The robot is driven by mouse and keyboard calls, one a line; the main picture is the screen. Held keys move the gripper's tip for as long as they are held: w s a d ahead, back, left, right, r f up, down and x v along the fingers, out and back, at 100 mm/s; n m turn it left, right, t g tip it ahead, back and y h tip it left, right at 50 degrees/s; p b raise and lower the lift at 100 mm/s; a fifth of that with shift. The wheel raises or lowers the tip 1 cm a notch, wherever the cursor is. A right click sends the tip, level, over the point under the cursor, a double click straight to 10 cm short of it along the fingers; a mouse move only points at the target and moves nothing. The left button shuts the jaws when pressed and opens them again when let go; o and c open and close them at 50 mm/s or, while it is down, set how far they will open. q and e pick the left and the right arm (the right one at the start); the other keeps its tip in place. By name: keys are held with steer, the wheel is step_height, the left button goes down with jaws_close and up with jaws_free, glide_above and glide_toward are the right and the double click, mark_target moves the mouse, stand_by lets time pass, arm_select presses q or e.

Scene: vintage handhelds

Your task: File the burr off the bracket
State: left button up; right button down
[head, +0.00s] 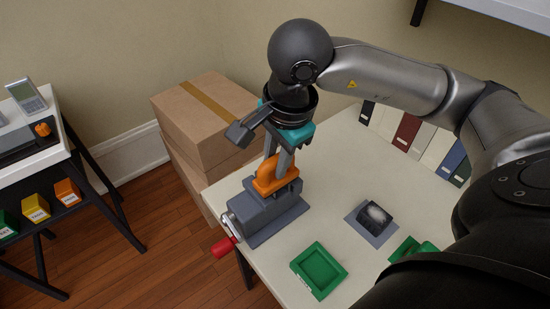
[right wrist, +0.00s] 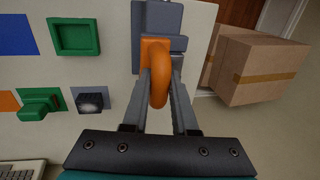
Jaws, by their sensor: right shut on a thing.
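My right gripper (head: 277,166) points down over the grey vise (head: 264,213) on the pale bench. Its two fingers are shut on the loop handle of an orange block (head: 272,182), which looks like the file. In the right wrist view the orange handle (right wrist: 159,82) stands between the fingers. The block rests on or just above the top of the vise; I cannot tell which. The vise has a red crank handle (head: 224,247) at its front left. The bracket and its burr cannot be made out; the block and vise jaws may hide them. My left gripper is not in view.
A green tray (head: 296,265) lies right of the vise. A dark block with a whitish top (head: 375,214) sits on a grey pad (head: 358,229). A green object (head: 408,248) is partly hidden by my arm. Cardboard boxes (head: 190,120) stand behind the bench, binders (head: 406,131) at the back right.

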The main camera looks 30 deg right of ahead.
steer(key=shift+r+p, duration=1.65)
steer(key=shift+r, duration=1.15)
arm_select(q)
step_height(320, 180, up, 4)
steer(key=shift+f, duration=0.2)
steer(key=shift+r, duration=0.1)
arm_select(e)
steer(key=shift+w, duration=0.1)
